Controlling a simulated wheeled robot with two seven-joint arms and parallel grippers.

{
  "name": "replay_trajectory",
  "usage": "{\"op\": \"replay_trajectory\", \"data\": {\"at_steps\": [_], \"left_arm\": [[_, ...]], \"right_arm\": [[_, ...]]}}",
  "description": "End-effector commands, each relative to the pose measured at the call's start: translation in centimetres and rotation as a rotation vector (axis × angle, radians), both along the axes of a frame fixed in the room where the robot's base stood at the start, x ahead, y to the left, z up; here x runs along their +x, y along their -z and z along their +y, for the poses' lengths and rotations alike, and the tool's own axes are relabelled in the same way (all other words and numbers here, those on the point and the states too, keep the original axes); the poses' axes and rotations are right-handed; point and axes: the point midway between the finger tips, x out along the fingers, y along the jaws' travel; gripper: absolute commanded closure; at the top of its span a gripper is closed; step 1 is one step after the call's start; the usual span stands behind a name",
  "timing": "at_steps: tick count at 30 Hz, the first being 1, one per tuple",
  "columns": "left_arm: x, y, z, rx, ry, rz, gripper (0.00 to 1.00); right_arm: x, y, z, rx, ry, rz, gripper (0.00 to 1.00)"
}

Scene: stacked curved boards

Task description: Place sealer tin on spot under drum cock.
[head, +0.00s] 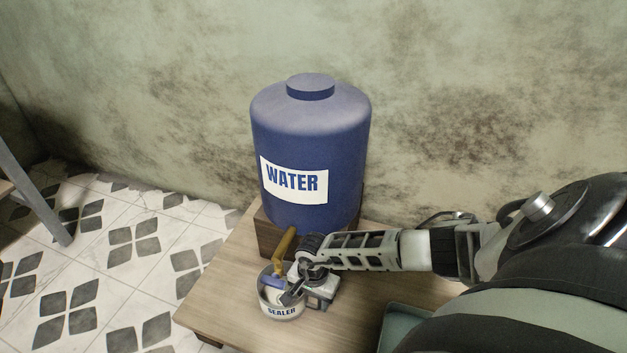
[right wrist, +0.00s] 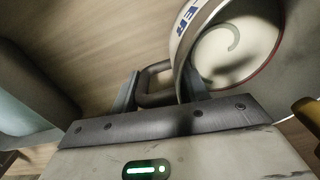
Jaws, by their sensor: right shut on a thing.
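The sealer tin (head: 281,311) is a pale round open tin with a dark SEALER label, near the table's front, below the yellow drum cock (head: 284,244) in the head view. I cannot tell whether its base touches the table. The blue drum (head: 312,130) with a WATER label stands behind it on a wooden block. My right gripper (head: 303,294) is at the tin's right side. In the right wrist view, the tin (right wrist: 235,50) has a dark handle (right wrist: 153,72), and my right gripper (right wrist: 160,92) is shut on it. The spot is not visible. My left gripper is out of view.
The wooden table (head: 222,285) has bare room left of the tin. A greenish tray or box (head: 397,316) is at the right, partly behind my arm. A stained wall is behind the drum. A grey leg (head: 38,205) of other furniture stands at far left on the tiled floor.

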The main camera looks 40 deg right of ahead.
Motion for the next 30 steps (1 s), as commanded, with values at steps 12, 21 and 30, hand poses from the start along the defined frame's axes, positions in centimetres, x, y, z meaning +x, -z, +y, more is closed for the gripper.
{"op": "replay_trajectory", "data": {"at_steps": [12,21,30], "left_arm": [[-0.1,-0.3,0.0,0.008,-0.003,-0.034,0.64],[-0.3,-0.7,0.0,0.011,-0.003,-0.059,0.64],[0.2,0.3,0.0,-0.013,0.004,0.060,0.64]], "right_arm": [[0.1,0.2,0.0,0.001,0.000,-0.004,1.00],[0.0,0.3,0.0,0.001,0.000,-0.002,0.33],[0.1,-1.2,-0.1,-0.001,-0.001,-0.004,0.33]]}}
